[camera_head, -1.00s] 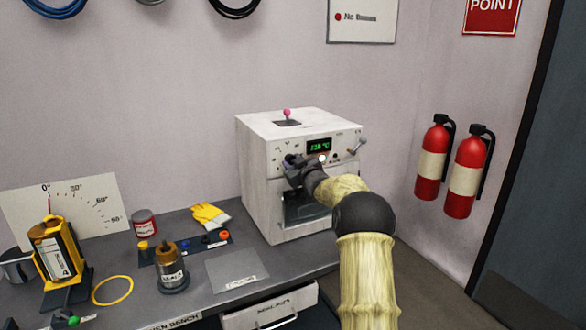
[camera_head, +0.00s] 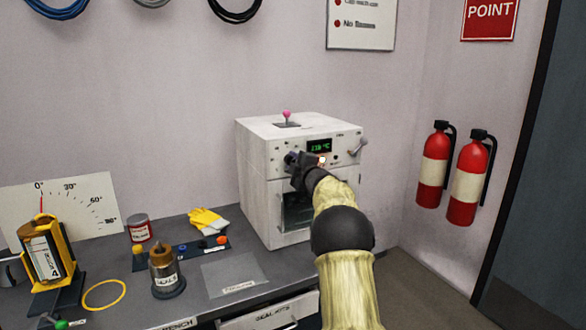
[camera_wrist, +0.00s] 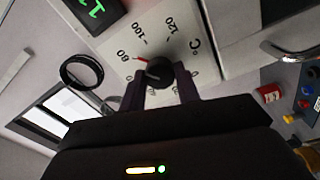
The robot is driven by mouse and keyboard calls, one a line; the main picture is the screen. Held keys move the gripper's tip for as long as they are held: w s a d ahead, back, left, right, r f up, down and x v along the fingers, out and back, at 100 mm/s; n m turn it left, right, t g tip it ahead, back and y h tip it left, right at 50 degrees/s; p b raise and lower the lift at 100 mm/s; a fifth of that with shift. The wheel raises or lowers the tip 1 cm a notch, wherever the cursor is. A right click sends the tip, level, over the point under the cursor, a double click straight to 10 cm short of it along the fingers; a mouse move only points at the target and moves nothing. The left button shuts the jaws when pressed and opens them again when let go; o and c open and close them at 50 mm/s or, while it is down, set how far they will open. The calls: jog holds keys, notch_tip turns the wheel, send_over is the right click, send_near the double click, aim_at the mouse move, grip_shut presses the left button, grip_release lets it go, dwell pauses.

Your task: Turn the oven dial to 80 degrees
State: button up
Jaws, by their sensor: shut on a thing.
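The white oven (camera_head: 303,135) stands on the bench with a green-lit display (camera_head: 319,147) on its front panel. In the wrist view, the dark dial knob (camera_wrist: 158,71) sits between my gripper's (camera_wrist: 160,88) two fingers, which are shut on it. A short red pointer (camera_wrist: 142,60) beside the knob points close to a label that looks like 80. The 100 and 120 marks lie further round the scale. In the head view, my gripper (camera_head: 296,165) is at the panel's left part, and it hides the dial there.
A small lever (camera_head: 358,145) sticks out at the panel's right end. The oven's dark window (camera_head: 296,207) is below the panel. Two fire extinguishers (camera_head: 466,178) hang at the right.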

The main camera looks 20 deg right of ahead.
jog(key=shift+a+f+n+b, duration=0.15)
jog(key=shift+n+b, duration=0.15)
jog(key=shift+n, duration=0.4)
jog(key=o, duration=1)
jog(key=shift+s, duration=0.1)
jog(key=s+b, duration=0.1)
jog(key=s, duration=0.4)
jog(key=s+b, duration=0.1)
jog(key=s, duration=0.5)
jog(key=s+b, duration=0.1)
jog(key=s, duration=0.5)
jog(key=shift+s+d+f, duration=0.1)
jog(key=shift+d+f, duration=0.05)
jog(key=shift+d, duration=0.2)
